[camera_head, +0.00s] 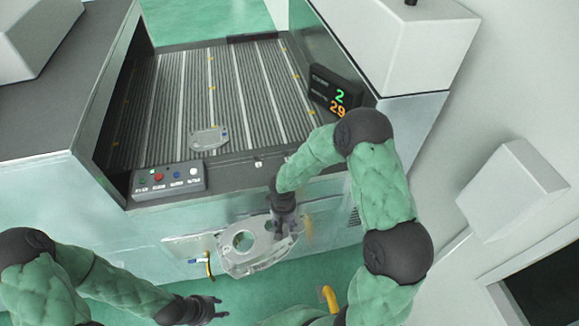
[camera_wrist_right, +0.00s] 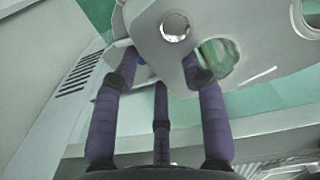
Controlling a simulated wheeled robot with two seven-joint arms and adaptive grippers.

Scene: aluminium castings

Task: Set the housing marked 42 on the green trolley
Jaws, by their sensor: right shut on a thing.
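A pale grey metal housing (camera_head: 240,258) with a large round hole hangs in front of the machine, above the green floor. My right gripper (camera_head: 283,228) is shut on its right-hand end. In the right wrist view the housing (camera_wrist_right: 240,30) fills the top, with my right gripper's dark fingers (camera_wrist_right: 165,70) at its edge. No number is readable on it. A second, similar casting (camera_head: 208,138) lies on the conveyor. My left gripper (camera_head: 222,308) is empty at the bottom left, its fingers apart. The green trolley is not visible.
The ribbed conveyor (camera_head: 225,85) runs between dark side walls. A button box (camera_head: 168,180) stands at its front left corner, and a display (camera_head: 335,92) showing 2 and 29 at its right. A yellow-handled fitting (camera_head: 209,265) hangs below the machine's front. Green floor lies in front.

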